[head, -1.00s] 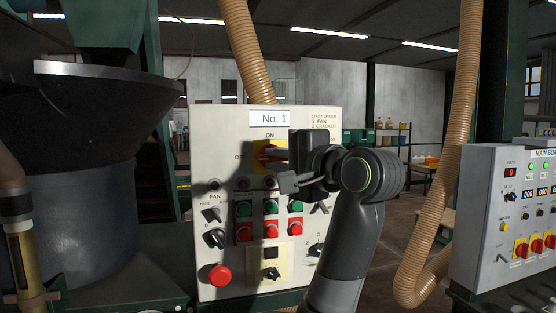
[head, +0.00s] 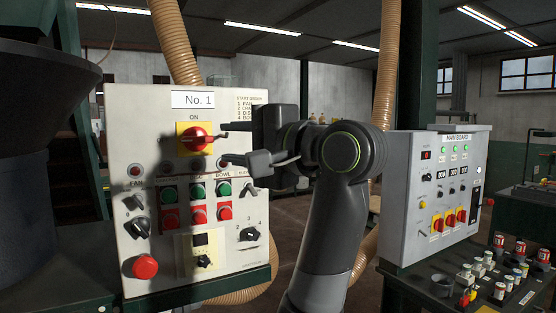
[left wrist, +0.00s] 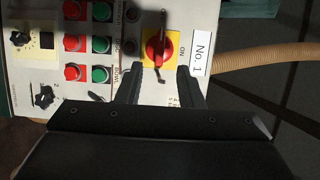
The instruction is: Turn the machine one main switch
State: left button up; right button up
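The main switch (head: 194,139) is a red rotary knob on a yellow plate, on the cream panel (head: 120,110) labelled No. 1. The word ON is above it. The knob's handle lies sideways, across the plate. My left gripper (head: 228,144) is open just right of the switch, one finger level with the knob's upper part, the other lower. In the left wrist view, the two fingers of my left gripper (left wrist: 158,84) are apart, and the red switch (left wrist: 158,48) shows ahead between them. I cannot tell whether they touch it. My right gripper is out of view.
Green and red buttons (head: 197,215) and a red stop knob (head: 144,267) are below the switch. A grey main board (head: 408,210) stands to the right, with several loose items on a bench. A ribbed hose (head: 180,45) runs behind the panel.

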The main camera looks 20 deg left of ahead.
pick_arm(q)
jog(key=b+v, duration=0.2)
jog(key=v, duration=0.7)
jog(key=shift+a, duration=0.1)
